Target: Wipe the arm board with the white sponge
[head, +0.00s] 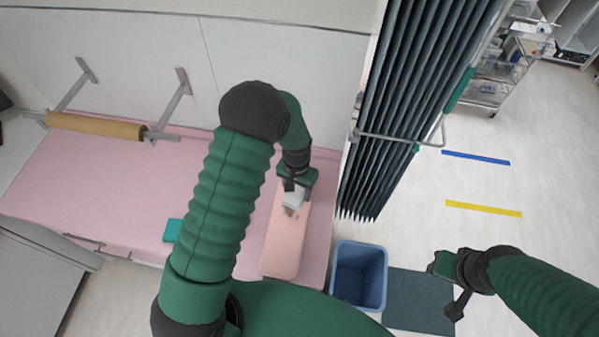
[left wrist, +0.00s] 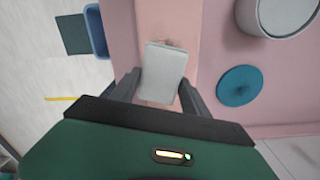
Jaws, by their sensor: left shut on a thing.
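The arm board (head: 284,247) is a long pale-pink pad on the pink treatment couch. It also shows in the left wrist view (left wrist: 153,20). My left gripper (head: 295,191) is over its far part and is shut on the white sponge (left wrist: 163,75), with a finger on each side. The sponge also shows below the gripper in the head view (head: 293,201). It is at the board's surface; I cannot tell whether it presses on it. A brownish smudge (left wrist: 166,42) shows beside the sponge. My right gripper (head: 444,284) is off to the right, away from the board; its jaws are unclear.
A blue bin (head: 360,278) stands on the floor right of the couch (head: 110,185), beside a dark mat (head: 418,303). A folded curtain (head: 405,110) hangs close right. A teal disc (left wrist: 239,86) and a whitish round vessel (left wrist: 282,18) are near the board.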

